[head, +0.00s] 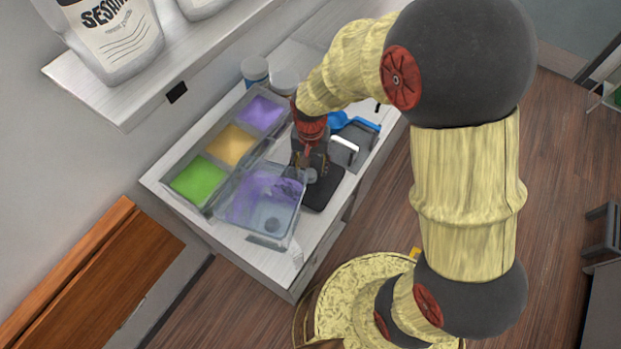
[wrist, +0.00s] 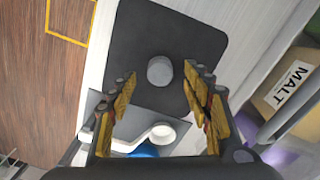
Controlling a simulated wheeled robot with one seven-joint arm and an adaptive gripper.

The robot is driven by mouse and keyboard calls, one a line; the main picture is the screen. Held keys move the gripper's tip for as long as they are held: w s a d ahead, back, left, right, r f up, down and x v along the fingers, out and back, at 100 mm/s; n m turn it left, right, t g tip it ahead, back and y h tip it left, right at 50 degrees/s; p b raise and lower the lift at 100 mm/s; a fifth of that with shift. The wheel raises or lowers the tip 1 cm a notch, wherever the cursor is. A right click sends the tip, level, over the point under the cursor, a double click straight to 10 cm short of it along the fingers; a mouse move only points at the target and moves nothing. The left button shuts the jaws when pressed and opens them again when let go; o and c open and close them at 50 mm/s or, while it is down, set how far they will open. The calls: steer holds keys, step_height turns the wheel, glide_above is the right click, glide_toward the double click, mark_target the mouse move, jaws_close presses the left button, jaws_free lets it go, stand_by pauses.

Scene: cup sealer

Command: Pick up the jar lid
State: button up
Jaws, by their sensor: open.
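A dark, rounded square plate with a grey round knob-like piece on it lies flat on the white counter; I take it to be the jar lid, though I cannot be sure. In the wrist view the dark plate (wrist: 130,45) fills the upper middle, and its grey knob (wrist: 160,70) shows between and slightly beyond my fingertips. My gripper (wrist: 160,88) is open, one finger to each side of the knob, with nothing held. In the head view my gripper (head: 309,166) points down over the plate (head: 322,190) and partly covers it; the grey knob (head: 311,175) shows beside the fingers.
A clear purple-tinted bin (head: 268,203) stands close left of my gripper. A tray with green (head: 198,181), yellow and purple contents lies behind it. A blue-and-grey item (head: 355,125) is on the right.

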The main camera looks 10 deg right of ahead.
step_height(320, 180, down, 2)
steer(key=shift+w+f, duration=0.1)
steer(key=c, duration=0.4)
jaws_close()
stand_by(0.4)
